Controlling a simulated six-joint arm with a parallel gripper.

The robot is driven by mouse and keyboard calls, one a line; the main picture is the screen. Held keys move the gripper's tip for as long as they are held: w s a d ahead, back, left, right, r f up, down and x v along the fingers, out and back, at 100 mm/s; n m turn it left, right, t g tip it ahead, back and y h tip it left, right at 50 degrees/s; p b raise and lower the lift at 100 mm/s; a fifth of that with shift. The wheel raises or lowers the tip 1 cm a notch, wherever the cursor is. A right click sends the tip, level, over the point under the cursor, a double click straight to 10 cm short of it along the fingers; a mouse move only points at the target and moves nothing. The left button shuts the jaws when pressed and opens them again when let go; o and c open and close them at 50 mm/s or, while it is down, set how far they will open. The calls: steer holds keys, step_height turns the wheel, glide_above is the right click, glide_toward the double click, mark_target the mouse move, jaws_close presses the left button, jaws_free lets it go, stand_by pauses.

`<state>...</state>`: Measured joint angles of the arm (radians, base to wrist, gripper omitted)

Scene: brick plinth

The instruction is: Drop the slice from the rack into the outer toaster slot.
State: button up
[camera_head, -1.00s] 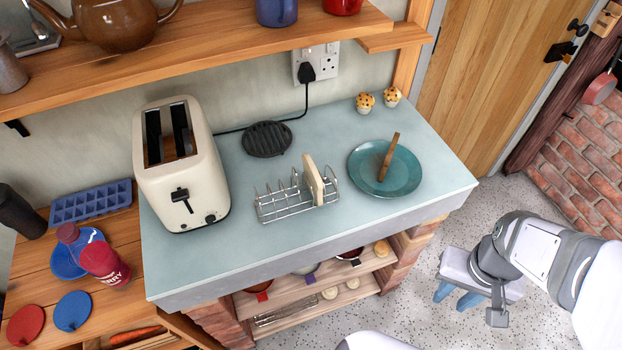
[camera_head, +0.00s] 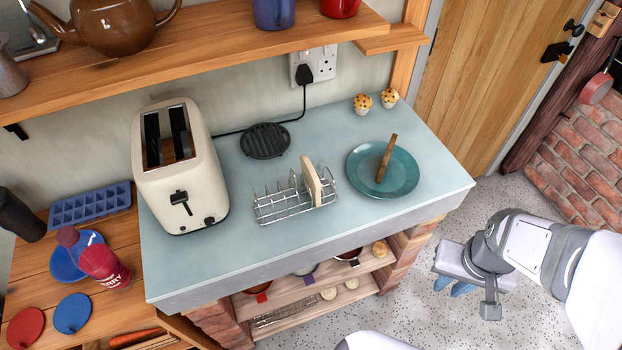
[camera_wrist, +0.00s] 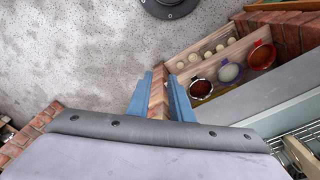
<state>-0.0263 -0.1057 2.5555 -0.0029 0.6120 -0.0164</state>
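The pale bread slice (camera_head: 311,179) stands upright near the right end of the wire toast rack (camera_head: 282,211) on the pale blue counter. Part of the rack also shows at the lower right edge of the wrist view (camera_wrist: 290,143). The cream toaster (camera_head: 196,192) stands left of the rack, with two dark long slots side by side: a left slot (camera_head: 153,140) and a right slot (camera_head: 180,130). My gripper (camera_head: 457,289) is off the counter's right front side, below counter height and well apart from the rack. In the wrist view its blue fingers (camera_wrist: 158,90) are apart with nothing held between them.
A teal plate (camera_head: 362,184) with a thin brown item (camera_head: 386,158) lies right of the rack. The wooden shelf (camera_head: 215,50) overhangs the back. A brick pillar (camera_wrist: 158,95) shows beyond my fingers.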

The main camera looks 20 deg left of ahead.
mark_target(319, 190)
steer(key=w+a+r+n+t+y+p, duration=0.25)
steer(key=w+a+r+t, duration=0.3)
steer(key=w+a, duration=0.4)
steer(key=w+a+r+n+t+y+p, duration=0.2)
steer(key=w+a+r+n+t+p, duration=0.3)
steer(key=w+a, duration=0.45)
steer(key=s+a+y, duration=0.3)
steer(key=a, duration=0.1)
steer(key=s+a+n+t+y+b, duration=0.1)
steer(key=s+a+y, duration=0.2)
steer(key=s+a, duration=0.1)
steer(key=s+a+y, duration=0.3)
steer(key=s+a, duration=0.1)
steer(key=a, duration=0.1)
steer(key=shift+s+a+f+n+t+b, duration=0.1)
steer(key=shift+a+f+n+t+b, duration=0.15)
steer(key=shift+f+n+t+b, duration=0.15)
steer(key=f, duration=0.2)
steer(key=d+f, duration=0.1)
steer(key=shift+s+d+f+g+h+b, duration=0.1)
steer(key=shift+s+f+g+h+b, duration=0.2)
steer(key=shift+h+b, duration=0.1)
steer(key=shift+p+x, duration=0.85)
steer(key=shift+x, duration=0.75)
steer(key=shift+p+x, duration=0.3)
steer(key=shift+x, duration=0.6)
